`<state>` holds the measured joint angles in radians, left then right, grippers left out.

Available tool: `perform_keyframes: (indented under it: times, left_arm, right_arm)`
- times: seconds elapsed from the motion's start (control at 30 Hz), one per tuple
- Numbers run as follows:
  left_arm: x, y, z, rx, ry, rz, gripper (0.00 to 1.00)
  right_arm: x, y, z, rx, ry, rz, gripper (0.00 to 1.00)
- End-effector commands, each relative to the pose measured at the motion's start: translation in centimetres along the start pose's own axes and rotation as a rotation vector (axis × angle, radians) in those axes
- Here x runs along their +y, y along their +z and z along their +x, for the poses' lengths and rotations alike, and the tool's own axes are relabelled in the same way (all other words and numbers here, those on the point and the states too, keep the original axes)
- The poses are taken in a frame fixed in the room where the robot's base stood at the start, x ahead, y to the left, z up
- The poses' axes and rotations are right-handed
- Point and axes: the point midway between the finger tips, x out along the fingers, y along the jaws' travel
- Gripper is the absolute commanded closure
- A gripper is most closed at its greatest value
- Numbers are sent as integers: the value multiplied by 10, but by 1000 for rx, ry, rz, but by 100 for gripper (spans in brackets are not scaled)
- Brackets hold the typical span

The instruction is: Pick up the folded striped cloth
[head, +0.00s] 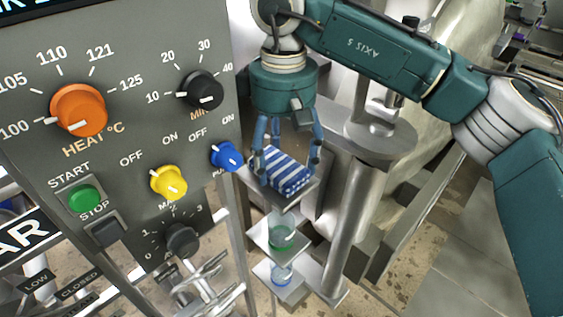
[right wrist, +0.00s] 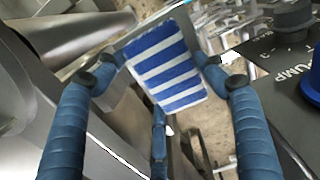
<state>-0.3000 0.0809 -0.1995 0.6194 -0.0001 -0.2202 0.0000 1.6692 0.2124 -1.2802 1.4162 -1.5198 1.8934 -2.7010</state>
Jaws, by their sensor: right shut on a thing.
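The folded cloth (head: 287,176) has blue and white stripes and is at the top small metal plate (head: 284,206), right of the control panel. My right gripper (head: 288,168) comes down over it with blue fingers on its sides and is shut on it. In the right wrist view the cloth (right wrist: 166,66) sits between the fingertips of the gripper (right wrist: 160,72). I cannot tell whether the cloth still touches the plate. My left gripper is not in view.
The control panel (head: 120,130) with an orange knob (head: 79,110) and a blue knob (head: 227,155) stands close on the left. Lower plates hold a green-tinted glass (head: 281,237) and a blue-tinted glass (head: 281,274). A thick metal post (head: 347,215) stands right of the plates.

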Motion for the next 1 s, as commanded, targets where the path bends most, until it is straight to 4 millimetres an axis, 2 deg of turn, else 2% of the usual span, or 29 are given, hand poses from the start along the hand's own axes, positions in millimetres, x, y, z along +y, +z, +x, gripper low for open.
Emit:
perform_keyframes:
  times: [0.03,0.4,0.47,0.77,1.0]
  left_arm:
    - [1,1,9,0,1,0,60]
    - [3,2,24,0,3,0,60]
    - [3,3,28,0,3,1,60]
    - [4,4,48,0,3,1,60]
    - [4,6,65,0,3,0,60]
  right_arm:
    - [0,1,1,3,2,1,52]
    - [0,0,-59,4,2,1,52]
    - [1,4,-65,3,1,1,52]
    - [2,62,-61,4,4,1,52]
    - [2,124,-62,4,3,2,52]
